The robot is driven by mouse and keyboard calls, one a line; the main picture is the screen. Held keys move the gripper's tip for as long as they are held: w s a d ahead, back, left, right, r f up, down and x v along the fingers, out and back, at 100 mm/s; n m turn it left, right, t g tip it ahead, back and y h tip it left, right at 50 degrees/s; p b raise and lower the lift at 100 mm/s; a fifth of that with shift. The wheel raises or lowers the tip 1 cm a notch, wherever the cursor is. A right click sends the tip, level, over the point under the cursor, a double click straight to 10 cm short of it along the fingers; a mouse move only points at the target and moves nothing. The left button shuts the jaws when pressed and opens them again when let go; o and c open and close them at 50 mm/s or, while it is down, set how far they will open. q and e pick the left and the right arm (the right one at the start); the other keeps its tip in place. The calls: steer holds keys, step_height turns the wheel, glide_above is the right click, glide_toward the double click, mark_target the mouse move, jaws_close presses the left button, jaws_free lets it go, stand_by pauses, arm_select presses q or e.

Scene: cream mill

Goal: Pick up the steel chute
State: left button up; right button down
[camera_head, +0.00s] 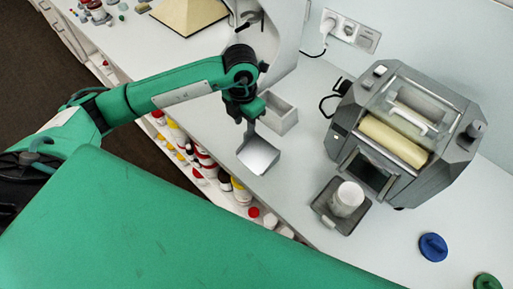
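The steel chute (259,156) is a shiny grey plate at the front edge of the counter, near the picture's middle. A narrow grey part rises from its back left side toward my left gripper (249,119). My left gripper points down right above this part, and its fingertips seem to meet the top of it. The fingers are small and dark, so I cannot tell whether they are closed on it. I also cannot tell whether the chute rests on the counter or hangs just above it. My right gripper is not in view.
A grey open box (279,114) stands close behind the chute. A grey roller mill (405,135) is at the right, with a white jar (347,199) on a dark tray (325,212) before it. Blue (433,247) and green (487,282) discs lie at lower right. Bottles fill shelves below the counter edge.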

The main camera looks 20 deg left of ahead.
mark_target(246, 133)
arm_select(q)
steer(key=shift+f+p, duration=0.3)
step_height(246, 133, down, 3)
steer(key=shift+d+f+p, duration=0.15)
steer(key=shift+f+p, duration=0.05)
steer(key=shift+p, duration=0.75)
steer(key=shift+f, duration=0.6)
steer(key=shift+w, duration=0.1)
jaws_close()
